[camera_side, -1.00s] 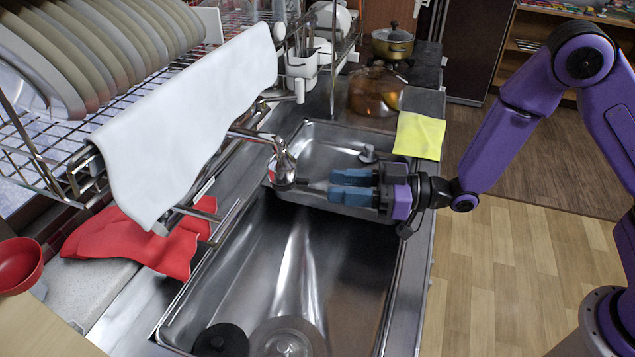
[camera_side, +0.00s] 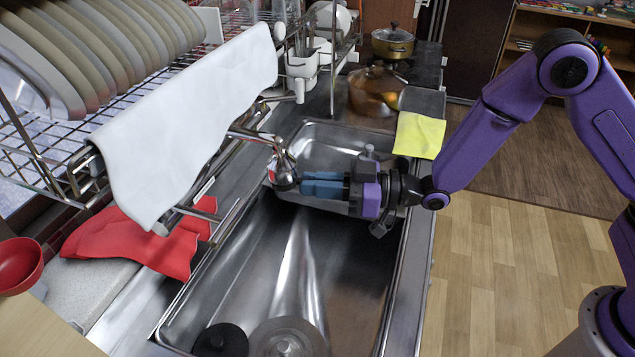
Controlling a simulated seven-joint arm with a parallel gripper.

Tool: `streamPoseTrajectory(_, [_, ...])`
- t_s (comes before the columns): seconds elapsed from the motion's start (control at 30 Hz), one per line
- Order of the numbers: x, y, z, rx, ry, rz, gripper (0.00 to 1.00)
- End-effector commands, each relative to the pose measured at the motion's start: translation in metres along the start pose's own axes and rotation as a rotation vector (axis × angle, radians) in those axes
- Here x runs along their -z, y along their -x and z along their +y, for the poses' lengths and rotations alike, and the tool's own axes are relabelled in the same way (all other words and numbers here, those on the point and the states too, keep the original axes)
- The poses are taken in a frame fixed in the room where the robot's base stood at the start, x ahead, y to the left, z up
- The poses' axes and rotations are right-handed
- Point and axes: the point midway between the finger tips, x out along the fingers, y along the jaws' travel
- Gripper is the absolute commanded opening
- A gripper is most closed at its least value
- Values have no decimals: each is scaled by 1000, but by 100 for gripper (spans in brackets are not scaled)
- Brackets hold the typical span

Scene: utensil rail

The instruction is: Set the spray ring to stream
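The chrome faucet head (camera_side: 284,174) hangs at the end of its spout over the sink, and the spray ring is at its lower end. A small dark tab that stuck out to the right of the head is now hidden behind my fingertips. My gripper (camera_side: 303,184) comes in level from the right, its blue fingertips right beside the lower right of the head. The fingers overlap in this view, so I cannot tell whether they are apart, touching the ring or shut on its tab. The ring's setting is too small to read.
A white cloth (camera_side: 190,115) hangs over the dish rack left of the faucet. A red cloth (camera_side: 140,237) lies below it. The sink basin (camera_side: 345,265) is open below my gripper. A yellow cloth (camera_side: 419,135) and a brown glass pot (camera_side: 376,92) are behind.

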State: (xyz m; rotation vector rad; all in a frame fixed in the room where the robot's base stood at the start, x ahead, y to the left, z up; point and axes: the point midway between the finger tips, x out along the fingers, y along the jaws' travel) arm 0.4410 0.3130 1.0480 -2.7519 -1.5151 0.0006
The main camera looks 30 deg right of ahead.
Motion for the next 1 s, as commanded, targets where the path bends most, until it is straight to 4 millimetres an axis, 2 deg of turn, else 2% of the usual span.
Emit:
streamPoseTrajectory(0.17, [0,-1,-3,-19,-1,2,0])
streamPoseTrajectory(0.63, [1,-2,-14,-222,-1,2,0])
streamPoseTrajectory(1.0, [1,-2,-14,-256,0,2,0])
